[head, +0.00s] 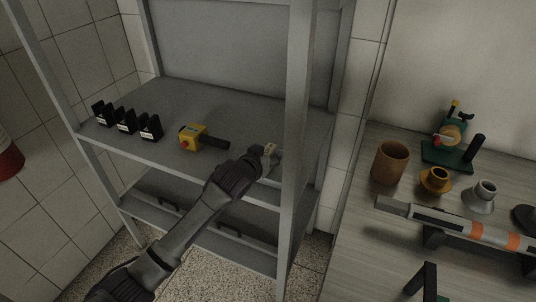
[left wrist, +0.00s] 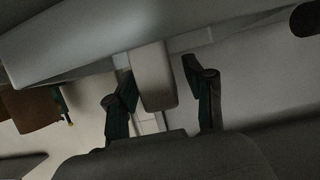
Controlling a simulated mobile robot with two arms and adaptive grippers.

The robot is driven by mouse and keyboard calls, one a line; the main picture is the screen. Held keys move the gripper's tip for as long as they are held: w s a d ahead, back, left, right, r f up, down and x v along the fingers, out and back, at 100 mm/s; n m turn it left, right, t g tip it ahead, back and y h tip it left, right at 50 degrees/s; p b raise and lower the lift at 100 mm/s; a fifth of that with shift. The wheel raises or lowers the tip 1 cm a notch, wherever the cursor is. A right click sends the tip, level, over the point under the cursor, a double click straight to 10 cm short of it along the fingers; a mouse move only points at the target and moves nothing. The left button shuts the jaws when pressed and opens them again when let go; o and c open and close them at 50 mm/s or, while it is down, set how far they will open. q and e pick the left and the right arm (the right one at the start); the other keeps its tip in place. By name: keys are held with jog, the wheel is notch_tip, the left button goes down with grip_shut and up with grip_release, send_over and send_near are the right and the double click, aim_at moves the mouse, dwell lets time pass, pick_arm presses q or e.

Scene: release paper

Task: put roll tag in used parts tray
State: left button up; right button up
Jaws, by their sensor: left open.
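My left gripper (head: 266,157) reaches over the right part of the grey shelf. It is open, and in the left wrist view its dark green-edged fingers (left wrist: 162,85) stand on either side of a pale, rounded block (left wrist: 153,75). I cannot tell whether they touch it. In the head view a small pale object (head: 269,149) shows at the fingertips, partly hidden by the gripper. Three black pieces with white labels (head: 126,121) stand in a row at the left of the shelf. I cannot tell which thing is the roll tag, nor make out the used parts tray.
A yellow box with a red button and dark handle (head: 193,137) lies mid-shelf. A grey upright post (head: 297,120) stands just right of my gripper. The wooden table (head: 365,235) holds a brown cup (head: 390,162), smaller cups, a green-based device (head: 448,153) and a long grey-orange tool (head: 455,227).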

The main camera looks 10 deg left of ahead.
pick_arm(q)
jog(key=shift+r, duration=0.15)
jog(key=v, duration=1.2)
jog(key=shift+r, duration=0.1)
